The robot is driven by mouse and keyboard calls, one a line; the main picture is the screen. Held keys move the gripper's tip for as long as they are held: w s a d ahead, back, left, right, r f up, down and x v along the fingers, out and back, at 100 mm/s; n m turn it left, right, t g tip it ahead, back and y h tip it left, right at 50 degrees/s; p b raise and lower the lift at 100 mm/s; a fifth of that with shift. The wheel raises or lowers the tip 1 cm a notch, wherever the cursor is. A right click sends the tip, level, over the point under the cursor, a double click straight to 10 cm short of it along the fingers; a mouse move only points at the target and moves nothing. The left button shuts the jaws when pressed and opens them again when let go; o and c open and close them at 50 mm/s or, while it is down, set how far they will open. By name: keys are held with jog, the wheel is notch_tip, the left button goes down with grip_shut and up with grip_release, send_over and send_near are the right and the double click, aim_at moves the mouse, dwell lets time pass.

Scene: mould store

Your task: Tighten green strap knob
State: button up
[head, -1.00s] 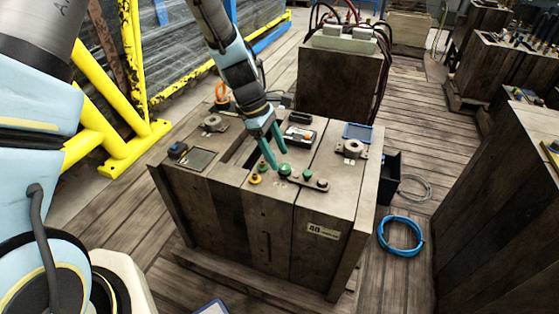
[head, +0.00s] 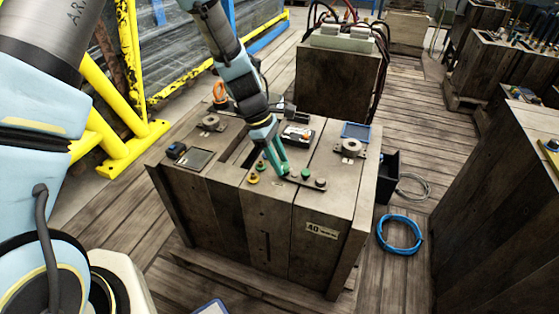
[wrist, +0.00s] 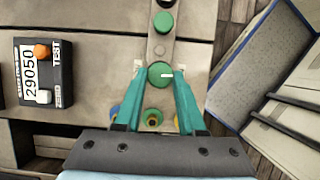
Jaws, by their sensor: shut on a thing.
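A round green knob (wrist: 160,76) with a white mark sits on a narrow grey strap plate (wrist: 160,49) in the wrist view. My gripper (wrist: 159,74) is shut on this knob, one teal finger on each side. In the head view my gripper (head: 282,172) comes down onto the strap on top of the wooden mould block (head: 265,235), and its fingers mostly hide the held knob. A second green knob (head: 306,174) stands free on the strap to the right, also seen in the wrist view (wrist: 163,22). A grey knob (head: 320,183) is at the strap's end.
A yellow knob (head: 253,179) and a small green one (head: 262,166) stand left of my fingers. A black test box (head: 298,136) lies behind them. A blue hose coil (head: 400,235) lies on the floor.

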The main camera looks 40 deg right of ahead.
grip_shut()
